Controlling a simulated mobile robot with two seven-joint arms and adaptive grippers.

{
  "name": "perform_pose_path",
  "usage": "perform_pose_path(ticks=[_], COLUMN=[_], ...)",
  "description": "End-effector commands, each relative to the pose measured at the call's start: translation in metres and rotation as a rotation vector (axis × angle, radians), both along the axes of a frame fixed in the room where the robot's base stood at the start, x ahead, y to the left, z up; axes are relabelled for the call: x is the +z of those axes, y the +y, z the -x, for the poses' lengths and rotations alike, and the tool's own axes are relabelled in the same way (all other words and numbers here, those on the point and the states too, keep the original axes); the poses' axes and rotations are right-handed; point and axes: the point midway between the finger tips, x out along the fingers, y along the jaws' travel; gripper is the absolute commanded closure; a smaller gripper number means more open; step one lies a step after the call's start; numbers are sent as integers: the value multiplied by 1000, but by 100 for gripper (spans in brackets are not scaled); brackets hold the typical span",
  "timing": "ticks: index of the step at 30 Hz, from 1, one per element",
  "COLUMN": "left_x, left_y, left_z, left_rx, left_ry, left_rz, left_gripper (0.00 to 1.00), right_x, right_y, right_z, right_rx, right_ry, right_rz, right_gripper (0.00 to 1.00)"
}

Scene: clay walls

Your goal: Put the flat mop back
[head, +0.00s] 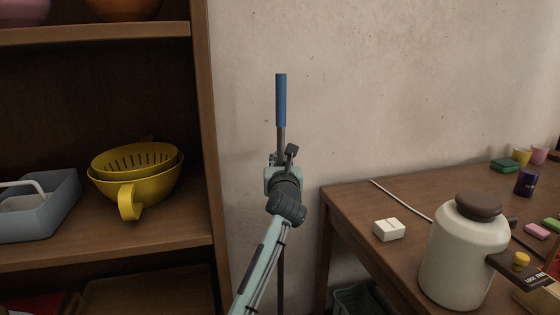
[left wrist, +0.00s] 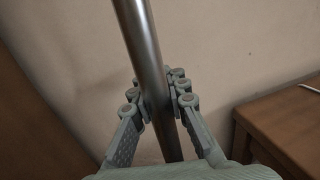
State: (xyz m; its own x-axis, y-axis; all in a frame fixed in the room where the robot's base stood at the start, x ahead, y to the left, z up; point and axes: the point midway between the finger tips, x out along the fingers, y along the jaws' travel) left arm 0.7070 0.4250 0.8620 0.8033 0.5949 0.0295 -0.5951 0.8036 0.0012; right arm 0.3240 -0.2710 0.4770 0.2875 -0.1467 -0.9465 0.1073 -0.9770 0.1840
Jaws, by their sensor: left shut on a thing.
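The flat mop shows as an upright pole with a blue grip (head: 281,100) at its top and a grey metal shaft, in front of the bare wall between the shelf and the table. My left gripper (head: 281,160) is around the shaft just below the blue grip. In the left wrist view the fingers (left wrist: 160,100) are shut on the mop's shaft (left wrist: 143,45), which runs slightly tilted through the picture. The mop's lower end and head are out of sight. My right gripper is not in view.
A wooden shelf (head: 203,130) stands at left, holding a yellow colander (head: 140,190) and a grey-blue bin (head: 45,220). A wooden table (head: 350,205) at right bears a white jar (head: 465,255), a white block (head: 389,230) and several small items. A narrow gap lies between shelf and table.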

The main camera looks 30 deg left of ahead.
Motion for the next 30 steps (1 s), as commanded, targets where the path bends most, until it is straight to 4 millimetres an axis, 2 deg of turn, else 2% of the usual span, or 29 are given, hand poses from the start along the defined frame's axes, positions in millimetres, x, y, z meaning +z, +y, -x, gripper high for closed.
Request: perform_pose_path(ticks=[7,8,13,23,26,30], left_x=[2,-1,-1,1,0,0], left_y=[0,0,0,-1,-7,-23], left_z=[0,0,0,1,9,31], left_rx=[0,0,0,0,-1,-1], left_ry=[-5,0,0,0,1,0], left_rz=[-3,0,0,0,-2,0], left_gripper=[100,84,64,64,64,64], right_x=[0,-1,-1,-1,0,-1], right_y=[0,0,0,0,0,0], right_z=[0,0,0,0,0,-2], right_rx=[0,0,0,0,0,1], right_ry=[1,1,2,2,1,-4], right_rz=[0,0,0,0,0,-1], right_gripper=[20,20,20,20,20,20])
